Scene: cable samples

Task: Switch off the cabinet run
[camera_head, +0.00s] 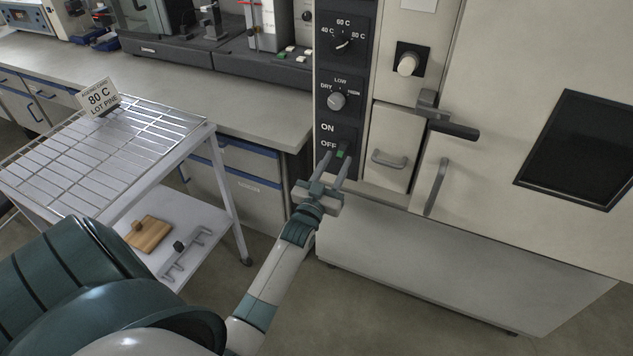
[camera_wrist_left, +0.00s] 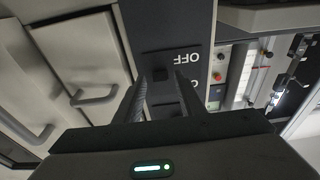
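The cabinet (camera_head: 470,215) is a large cream unit with a dark control strip (camera_head: 322,100) on its left edge. In the left wrist view the fingers (camera_wrist_left: 161,82) stand on either side of a small dark switch part (camera_wrist_left: 160,73) next to the word OFF. I cannot tell whether they touch it. My right gripper is not in view.
Above the switch are a humidity knob (camera_head: 337,101) and a temperature knob (camera_head: 343,44). A latch handle (camera_head: 445,122) and door handles (camera_head: 389,160) stick out to the right.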

